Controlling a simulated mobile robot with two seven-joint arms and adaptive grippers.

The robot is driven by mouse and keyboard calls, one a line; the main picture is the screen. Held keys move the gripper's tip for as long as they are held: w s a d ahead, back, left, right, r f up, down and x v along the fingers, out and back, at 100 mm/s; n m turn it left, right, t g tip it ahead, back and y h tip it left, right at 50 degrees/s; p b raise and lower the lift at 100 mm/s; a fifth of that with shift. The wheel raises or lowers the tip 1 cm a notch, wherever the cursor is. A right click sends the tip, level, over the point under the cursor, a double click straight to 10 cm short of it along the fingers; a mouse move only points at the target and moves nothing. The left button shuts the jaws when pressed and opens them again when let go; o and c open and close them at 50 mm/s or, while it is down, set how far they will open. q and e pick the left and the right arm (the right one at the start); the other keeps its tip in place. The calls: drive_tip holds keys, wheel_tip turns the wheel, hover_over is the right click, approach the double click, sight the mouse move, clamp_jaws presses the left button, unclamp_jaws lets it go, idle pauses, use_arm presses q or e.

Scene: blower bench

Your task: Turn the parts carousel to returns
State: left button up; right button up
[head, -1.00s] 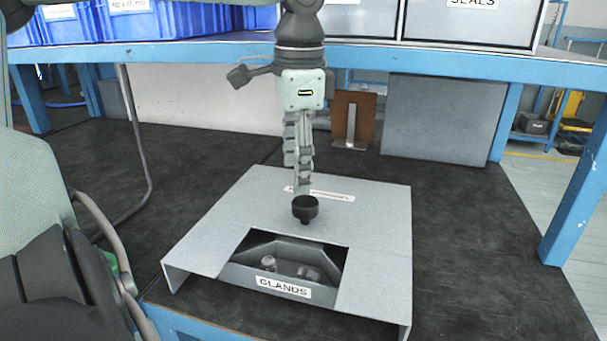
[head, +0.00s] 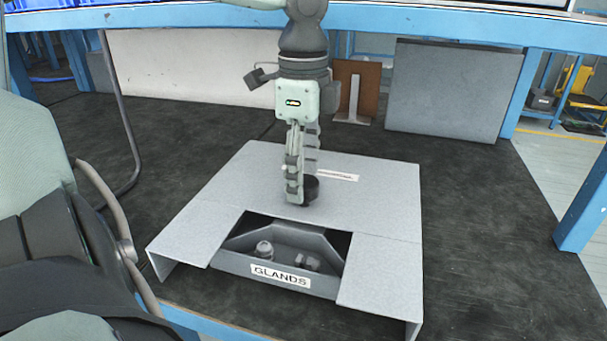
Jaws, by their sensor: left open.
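The parts carousel sits under a grey sheet-metal cover (head: 380,220) on the dark bench mat. Through the cut-out at its front, a compartment labelled GLANDS (head: 280,275) shows, with a few small fittings (head: 264,249) inside. The rest of the carousel is hidden. A black knob (head: 311,190) stands on top of the cover, behind the cut-out. My left gripper (head: 300,192) points down at the knob, its fingers open and partly in front of it; I cannot tell whether they touch it. My right gripper does not show.
A blue shelf beam (head: 420,28) runs across above the bench. A grey panel (head: 445,90) and a brown plate with a metal bracket (head: 355,92) stand at the back. The mat right of the cover is clear.

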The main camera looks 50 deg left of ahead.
use_arm(q)
drive_tip(key=shift+f, duration=0.1)
clamp_jaws()
idle(0.4)
